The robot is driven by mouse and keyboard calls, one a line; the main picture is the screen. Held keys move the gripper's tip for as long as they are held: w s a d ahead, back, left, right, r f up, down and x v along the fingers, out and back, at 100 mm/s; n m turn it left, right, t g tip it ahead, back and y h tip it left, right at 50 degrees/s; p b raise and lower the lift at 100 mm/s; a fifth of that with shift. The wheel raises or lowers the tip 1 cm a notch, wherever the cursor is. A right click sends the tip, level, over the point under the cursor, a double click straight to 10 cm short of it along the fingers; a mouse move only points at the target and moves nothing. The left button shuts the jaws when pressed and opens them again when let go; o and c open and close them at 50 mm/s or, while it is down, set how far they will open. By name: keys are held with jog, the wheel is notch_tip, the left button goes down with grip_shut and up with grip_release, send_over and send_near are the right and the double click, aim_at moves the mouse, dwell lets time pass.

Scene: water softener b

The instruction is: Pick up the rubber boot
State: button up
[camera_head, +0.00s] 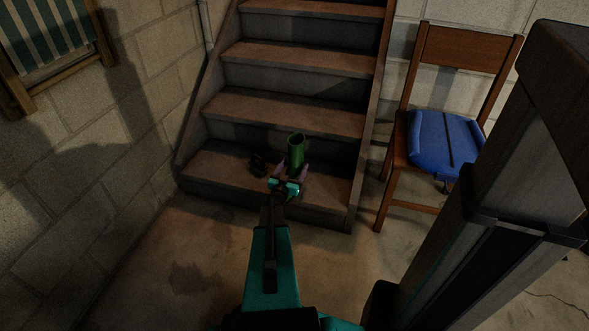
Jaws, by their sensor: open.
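A green rubber boot (296,150) stands upright on the lowest step of the wooden stairs, its open top facing up. Its lower part is hidden behind my gripper. My gripper (291,175) is open, with its fingers spread at the lower part of the boot as seen from here. I cannot tell whether the fingers touch the boot. My teal arm reaches forward from the bottom of the picture.
A small dark object (258,164) lies left of the boot on the same step (222,168). A wooden chair (462,48) with a blue item (437,140) on its seat stands right of the stairs. A block wall is on the left. The concrete floor (185,255) before the stairs is clear.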

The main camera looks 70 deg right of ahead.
jog(key=shift+d, duration=0.4)
jog(key=c, duration=1.4)
